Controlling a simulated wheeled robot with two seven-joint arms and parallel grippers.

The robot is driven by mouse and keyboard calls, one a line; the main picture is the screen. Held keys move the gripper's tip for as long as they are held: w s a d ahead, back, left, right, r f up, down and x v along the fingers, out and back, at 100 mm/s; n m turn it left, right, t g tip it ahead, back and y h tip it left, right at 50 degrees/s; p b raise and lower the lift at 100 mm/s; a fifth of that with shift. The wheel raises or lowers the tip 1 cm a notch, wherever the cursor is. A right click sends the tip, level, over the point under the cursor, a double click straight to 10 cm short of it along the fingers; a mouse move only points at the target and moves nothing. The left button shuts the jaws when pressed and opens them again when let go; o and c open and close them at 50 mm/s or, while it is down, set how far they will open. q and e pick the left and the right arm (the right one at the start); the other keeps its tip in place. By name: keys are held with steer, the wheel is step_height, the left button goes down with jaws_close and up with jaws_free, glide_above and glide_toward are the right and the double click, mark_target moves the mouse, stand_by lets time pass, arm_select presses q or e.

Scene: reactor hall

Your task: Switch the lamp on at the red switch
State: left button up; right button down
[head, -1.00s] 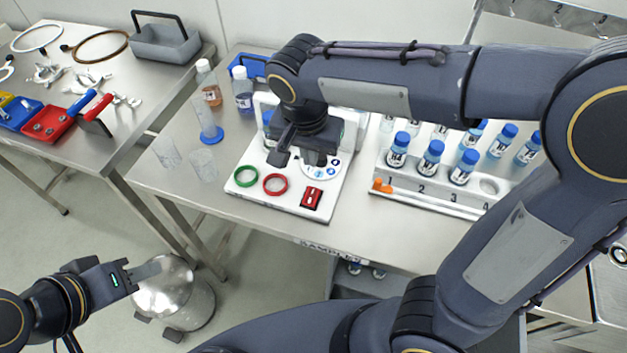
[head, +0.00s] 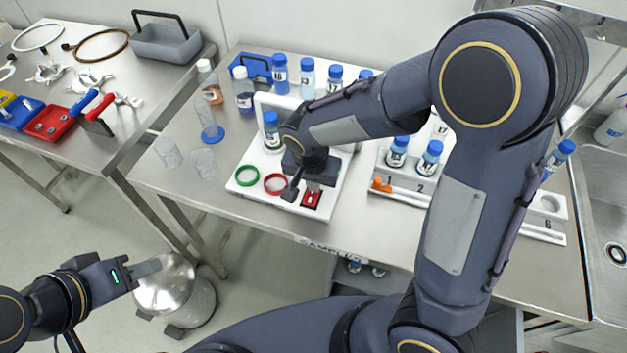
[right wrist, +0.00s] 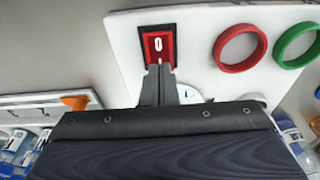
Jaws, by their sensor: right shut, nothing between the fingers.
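The red switch (head: 311,200) is on the front right of a white board (head: 262,199) on the middle table. In the right wrist view the red switch (right wrist: 158,42) sits in a black frame, with a white 0 on its far half and a white stroke near my fingertips. My right gripper (head: 302,194) is over the switch; its shut, empty fingers (right wrist: 160,74) reach the switch's near edge. I cannot tell whether they touch. My left gripper (head: 146,268) hangs low at the left, far from the board; its fingers appear edge-on. I cannot make out a lamp.
A red ring (head: 275,184) and a green ring (head: 246,175) are beside the switch. A numbered rack (head: 400,190) with blue-capped vials stands to the right, partly behind my right arm. Clear beakers (head: 204,165) stand left of the board. A steel drum (head: 175,292) is on the floor.

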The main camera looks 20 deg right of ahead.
steer(key=shift+f, duration=0.1)
steer(key=shift+f+g, duration=0.1)
steer(key=shift+g, duration=0.3)
steer(key=shift+w+d+f, duration=0.1)
steer(key=shift+w+d, duration=0.05)
steer(key=shift+s+a, duration=0.2)
steer(key=shift+s, duration=0.1)
steer(key=shift+s+a+r, duration=0.3)
steer(key=shift+s+a, duration=0.05)
steer(key=shift+s, duration=0.1)
